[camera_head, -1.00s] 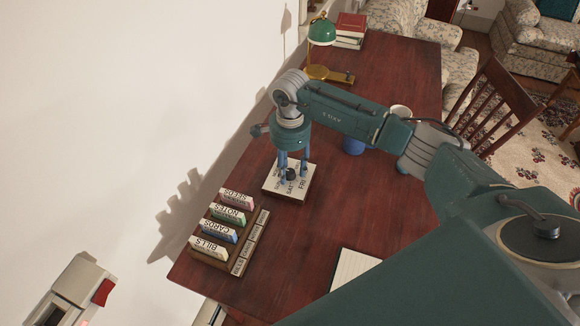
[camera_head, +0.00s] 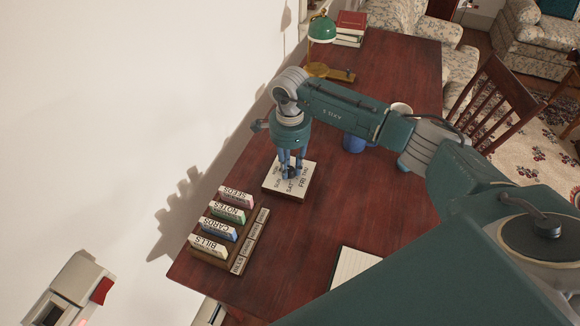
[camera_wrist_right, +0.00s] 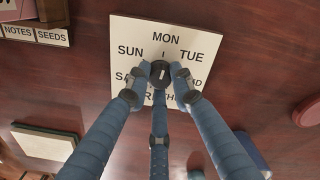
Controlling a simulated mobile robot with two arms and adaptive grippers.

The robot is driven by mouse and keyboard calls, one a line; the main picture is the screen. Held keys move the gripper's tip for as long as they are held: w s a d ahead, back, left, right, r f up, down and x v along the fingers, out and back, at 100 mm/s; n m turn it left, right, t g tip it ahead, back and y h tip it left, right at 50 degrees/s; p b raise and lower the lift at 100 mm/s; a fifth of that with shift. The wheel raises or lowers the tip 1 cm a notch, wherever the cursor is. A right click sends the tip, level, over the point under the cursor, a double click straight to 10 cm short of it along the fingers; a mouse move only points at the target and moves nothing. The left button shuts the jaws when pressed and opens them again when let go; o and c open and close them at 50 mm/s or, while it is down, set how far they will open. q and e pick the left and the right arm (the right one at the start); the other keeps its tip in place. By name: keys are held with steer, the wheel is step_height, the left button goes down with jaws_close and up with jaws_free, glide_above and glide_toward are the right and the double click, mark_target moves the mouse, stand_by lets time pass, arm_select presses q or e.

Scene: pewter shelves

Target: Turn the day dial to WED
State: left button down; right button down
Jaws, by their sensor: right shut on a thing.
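The day dial is a cream square plate (camera_head: 270,186) on the desk with a black knob (camera_wrist_right: 161,75) at its middle. In the right wrist view, MON stands at the top of the plate, SUN at upper left and TUE at upper right. The knob's pale line runs roughly up toward MON. My right gripper (camera_head: 291,171) points down over the plate, its blue fingers shut on the knob. The fingers cover parts of the lower day names, including most of WED. My left gripper is not in view.
A wooden sorter (camera_head: 262,228) with labelled cards stands left of the dial, near the wall. A blue mug (camera_head: 353,143), a green lamp (camera_head: 322,28) and books (camera_head: 351,25) stand farther back. A notepad (camera_head: 356,270) lies at the near side.

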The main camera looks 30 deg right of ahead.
steer(key=m+b, duration=0.1)
steer(key=m, duration=0.7)
steer(key=shift+m+b, duration=0.4)
steer(key=m, duration=0.4)
steer(key=shift+m, duration=0.3)
steer(key=m, duration=0.4)
steer(key=shift+m, duration=0.4)
